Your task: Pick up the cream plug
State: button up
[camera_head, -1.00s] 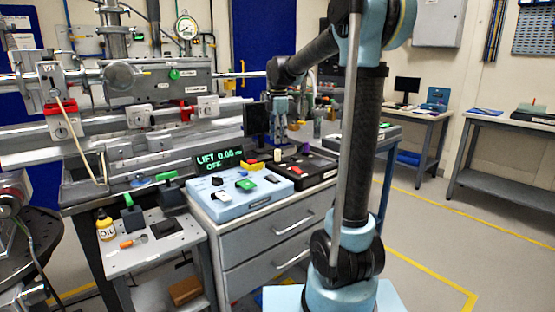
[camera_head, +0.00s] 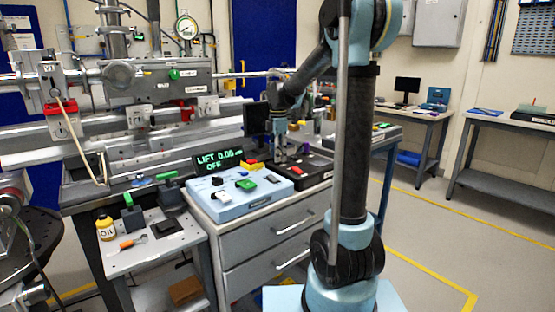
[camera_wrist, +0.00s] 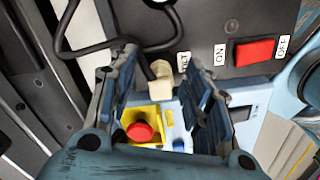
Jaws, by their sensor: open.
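The cream plug (camera_wrist: 159,92) shows in the wrist view between the two fingers of my gripper (camera_wrist: 160,76), by the edge of a dark panel. A black cable (camera_wrist: 140,55) runs to it. The fingers stand apart on either side of the plug, and I see no clear contact. In the head view my gripper (camera_head: 281,157) points down over the dark box (camera_head: 315,169) behind the blue control box. It hides the plug there.
In the wrist view a red switch (camera_wrist: 255,51) sits right of the plug and a red button on a yellow base (camera_wrist: 141,131) sits below it. In the head view the blue control box (camera_head: 239,199) with several buttons stands in front, beside the LIFT display (camera_head: 218,160).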

grip_shut()
jog(key=shift+r, duration=0.1)
notch_tip(320, 180, up, 10)
jog(key=shift+f, duration=0.1)
dwell(0.5)
